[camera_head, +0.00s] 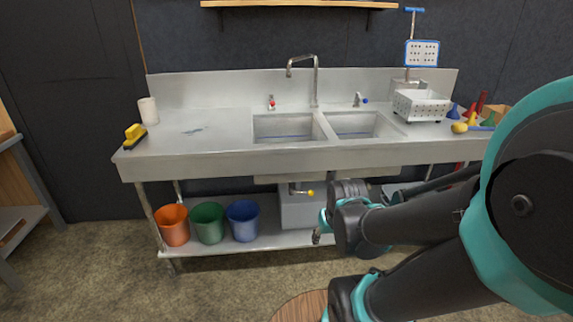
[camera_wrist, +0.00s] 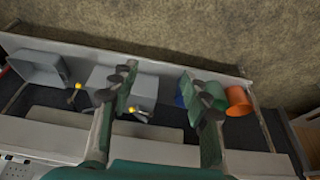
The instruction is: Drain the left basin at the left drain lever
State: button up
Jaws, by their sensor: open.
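The left basin (camera_head: 263,130) is sunk into the steel counter; how much liquid it holds is unclear. Below it, the left drain lever with its yellow knob (camera_head: 310,193) sticks out under the counter, above the grey bin. In the wrist view the picture is turned round, and this yellow knob (camera_wrist: 131,110) shows just beside the left-hand finger, inside the span of the jaws. My gripper (camera_wrist: 157,80) is open and empty, its fingers spread. Whether a finger touches the lever cannot be told. In the head view my arm's end is just right of and below the lever.
Orange (camera_head: 173,226), green (camera_head: 208,222) and blue (camera_head: 243,220) buckets stand on the lower shelf to the left. The right basin (camera_head: 383,130) is alongside. A second yellow-knobbed lever (camera_wrist: 77,87) shows outside the jaws. The counter's front edge (camera_head: 245,165) overhangs the levers.

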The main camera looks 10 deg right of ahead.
jog(key=shift+w, duration=0.1)
jog(key=shift+c, duration=1.2)
jog(key=shift+t+h, duration=0.3)
jog(key=shift+h, duration=0.1)
jog(key=w, duration=0.2)
jog(key=w+r, duration=0.1)
jog(key=w, duration=0.2)
jog(key=w+d, duration=0.1)
jog(key=w, duration=0.2)
jog(key=shift+w+d+r, duration=0.1)
jog(key=shift+w+r, duration=0.15)
jog(key=shift+r, duration=0.15)
grip_shut()
jog(key=w+f+n+t+h, duration=0.1)
jog(key=w+f, duration=0.2)
jog(key=w, duration=1)
jog(key=w+f+t+h, duration=0.1)
jog(key=w+f+h, duration=0.1)
jog(key=w, duration=1.1)
jog(key=w+d+f, duration=0.2)
jog(key=w+f, duration=1.3)
jog(key=shift+d+n, duration=0.3)
jog(key=shift+d, duration=0.05)
